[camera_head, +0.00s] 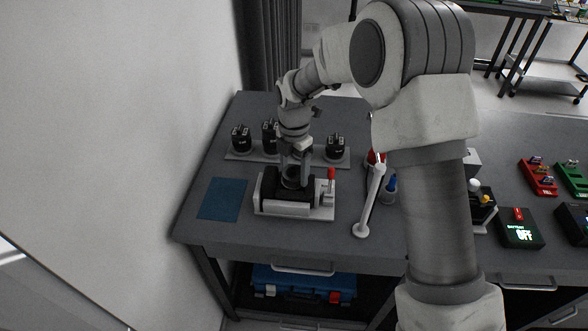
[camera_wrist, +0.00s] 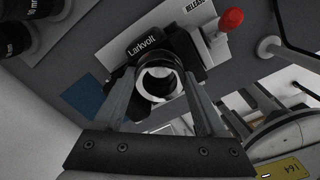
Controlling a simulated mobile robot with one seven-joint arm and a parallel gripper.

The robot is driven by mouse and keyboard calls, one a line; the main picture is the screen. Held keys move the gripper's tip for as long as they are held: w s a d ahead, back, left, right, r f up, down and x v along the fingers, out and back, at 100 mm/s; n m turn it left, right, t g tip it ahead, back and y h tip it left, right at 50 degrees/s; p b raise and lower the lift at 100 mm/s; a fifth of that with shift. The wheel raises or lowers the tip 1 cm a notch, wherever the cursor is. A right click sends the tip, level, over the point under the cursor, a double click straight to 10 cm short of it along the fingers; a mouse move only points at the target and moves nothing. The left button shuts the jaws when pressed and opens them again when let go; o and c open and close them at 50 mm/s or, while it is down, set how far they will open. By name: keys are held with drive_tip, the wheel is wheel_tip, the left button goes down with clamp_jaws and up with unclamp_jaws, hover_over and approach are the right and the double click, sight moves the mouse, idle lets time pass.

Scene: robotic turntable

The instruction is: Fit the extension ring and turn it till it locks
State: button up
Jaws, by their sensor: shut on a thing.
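My gripper (camera_head: 294,176) is above the camera body (camera_head: 288,205), which sits in a light-coloured fixture (camera_head: 320,213). In the wrist view the two fingers (camera_wrist: 160,78) are shut on a dark ring with a bright inner rim, the extension ring (camera_wrist: 160,97). The ring is at the front of the body marked "Larkvolt" (camera_wrist: 140,48). I cannot tell whether it touches or is seated in the mount. A red-knobbed lever (camera_head: 331,173) stands at the fixture's right; its knob (camera_wrist: 231,19) shows beside a "RELEASE" label.
A blue mat (camera_head: 222,199) lies left. A white-handled lever (camera_head: 366,208) and a blue-topped item (camera_head: 391,184) are right.

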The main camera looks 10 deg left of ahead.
drive_tip(key=shift+s+m, duration=0.1)
drive_tip(key=shift+m, duration=1.5)
drive_tip(key=shift+m, duration=1.6)
